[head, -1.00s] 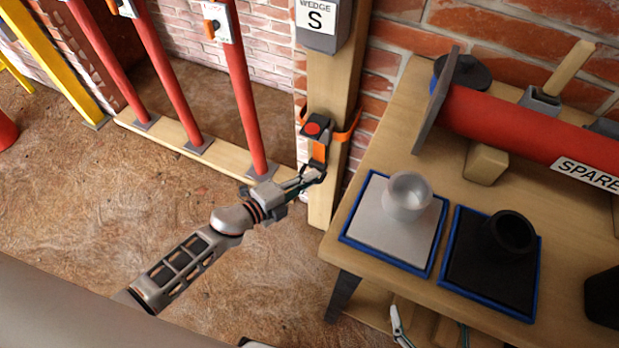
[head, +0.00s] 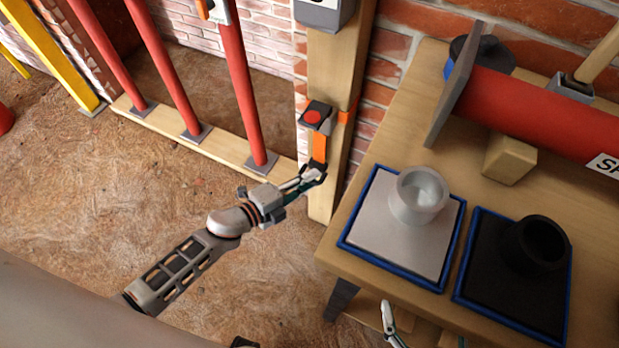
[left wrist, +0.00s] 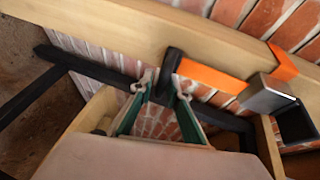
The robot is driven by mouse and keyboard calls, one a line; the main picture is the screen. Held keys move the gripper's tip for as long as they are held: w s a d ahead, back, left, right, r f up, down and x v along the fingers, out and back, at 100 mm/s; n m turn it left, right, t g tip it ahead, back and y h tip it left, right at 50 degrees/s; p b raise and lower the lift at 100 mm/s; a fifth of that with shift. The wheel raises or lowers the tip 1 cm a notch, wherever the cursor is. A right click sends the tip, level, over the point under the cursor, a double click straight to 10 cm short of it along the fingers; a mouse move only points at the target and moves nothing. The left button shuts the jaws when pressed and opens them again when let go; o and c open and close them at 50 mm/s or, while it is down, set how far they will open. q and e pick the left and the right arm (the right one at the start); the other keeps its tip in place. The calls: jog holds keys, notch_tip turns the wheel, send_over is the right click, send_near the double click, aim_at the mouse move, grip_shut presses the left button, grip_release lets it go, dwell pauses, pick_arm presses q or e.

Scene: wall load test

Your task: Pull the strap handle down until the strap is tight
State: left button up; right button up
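The orange strap (head: 319,147) hangs from a dark buckle with a red button (head: 313,116) on the wooden post. The black strap handle (head: 317,168) is at the strap's lower end. My left gripper (head: 313,176) is at this handle. In the left wrist view the handle (left wrist: 168,72) sits between my two fingertips, which close on it from both sides, and the orange strap (left wrist: 212,79) runs from it to the metal buckle (left wrist: 265,95). My right gripper (head: 424,326) shows only partly at the lower edge, its fingers apart, below the bench top.
The wooden bench (head: 345,262) at the right holds a grey tray (head: 385,240) with a light cup, a black tray (head: 495,290) with a dark cup, and a red tube (head: 540,110). Red props (head: 240,90) stand left of the post.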

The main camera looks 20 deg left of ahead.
dwell(0.3)
pick_arm(q)
jog(key=shift+s+a, duration=0.15)
jog(key=v, duration=1.1)
jog(key=shift+s, duration=0.3)
jog(key=shift+a+r, duration=0.1)
jog(key=shift+a, duration=0.05)
